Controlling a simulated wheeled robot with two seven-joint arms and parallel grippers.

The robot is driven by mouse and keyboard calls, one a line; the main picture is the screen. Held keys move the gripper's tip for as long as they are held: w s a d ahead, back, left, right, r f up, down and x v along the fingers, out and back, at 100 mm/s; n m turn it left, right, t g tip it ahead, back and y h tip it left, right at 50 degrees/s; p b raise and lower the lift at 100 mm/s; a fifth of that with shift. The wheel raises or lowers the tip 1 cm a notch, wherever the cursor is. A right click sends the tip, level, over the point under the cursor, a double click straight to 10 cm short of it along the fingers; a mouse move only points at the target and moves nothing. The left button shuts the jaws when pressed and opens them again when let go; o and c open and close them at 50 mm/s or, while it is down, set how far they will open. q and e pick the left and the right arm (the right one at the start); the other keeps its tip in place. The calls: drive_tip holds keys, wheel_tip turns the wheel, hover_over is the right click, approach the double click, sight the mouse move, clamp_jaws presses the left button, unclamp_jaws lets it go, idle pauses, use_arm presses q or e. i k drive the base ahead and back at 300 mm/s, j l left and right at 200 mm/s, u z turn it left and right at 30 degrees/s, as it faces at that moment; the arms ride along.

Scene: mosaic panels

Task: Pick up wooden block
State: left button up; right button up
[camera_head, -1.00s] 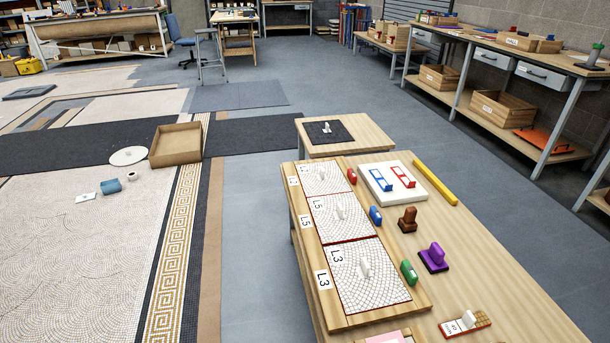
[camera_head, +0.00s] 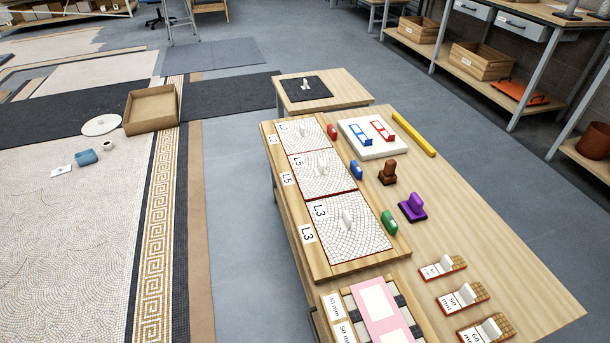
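The brown block (camera_head: 387,173) looks like the wooden block, with an upright grip on a wider base. It stands on the light wooden table, right of the panel board and between a blue block (camera_head: 356,169) and a purple block (camera_head: 413,207). Neither of my grippers is in view. Nothing covers the brown block.
The table (camera_head: 490,250) holds a board (camera_head: 313,255) with three mosaic panels, red (camera_head: 332,131) and green (camera_head: 389,222) blocks, a white plate (camera_head: 350,136), a yellow bar (camera_head: 413,134) and labelled tile blocks (camera_head: 464,298). Shelving stands at right.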

sight(388, 177)
drive_tip(key=u, duration=0.1)
drive_tip(key=i+j+z, duration=0.1)
drive_tip(key=j, duration=0.25)
drive_tip(key=i+j+z, duration=0.25)
drive_tip(key=i+j, duration=0.15)
drive_tip(key=j, duration=0.3)
drive_tip(key=i+j+z, duration=0.15)
drive_tip(key=j, duration=0.2)
drive_tip(key=i+j+z, duration=0.1)
drive_tip(key=j, duration=0.3)
drive_tip(key=i, duration=0.05)
